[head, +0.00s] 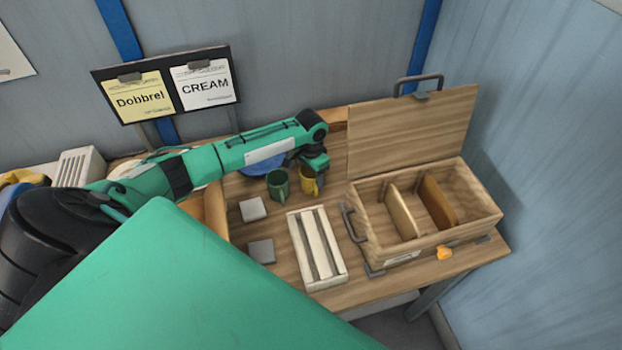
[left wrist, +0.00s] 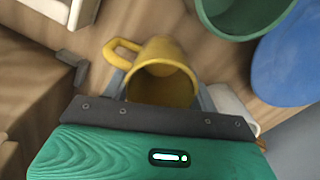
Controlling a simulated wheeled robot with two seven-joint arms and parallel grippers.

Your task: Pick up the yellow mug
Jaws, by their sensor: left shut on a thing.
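The yellow mug (head: 308,182) stands on the wooden table, just right of a green mug (head: 278,185). In the left wrist view the yellow mug (left wrist: 163,75) sits between the fingers of my left gripper (left wrist: 165,95), its handle pointing left. My left gripper (head: 316,172) reaches down over the table from the left and is shut on the yellow mug, partly hiding it in the head view. I cannot tell whether the mug touches the table. My right gripper is not in view.
A blue plate (head: 262,164) lies behind the green mug. An open wooden box (head: 430,245) with dividers stands at right, its lid (head: 415,130) upright. A white slotted rack (head: 316,248) and two grey square pieces (head: 252,209) lie in front.

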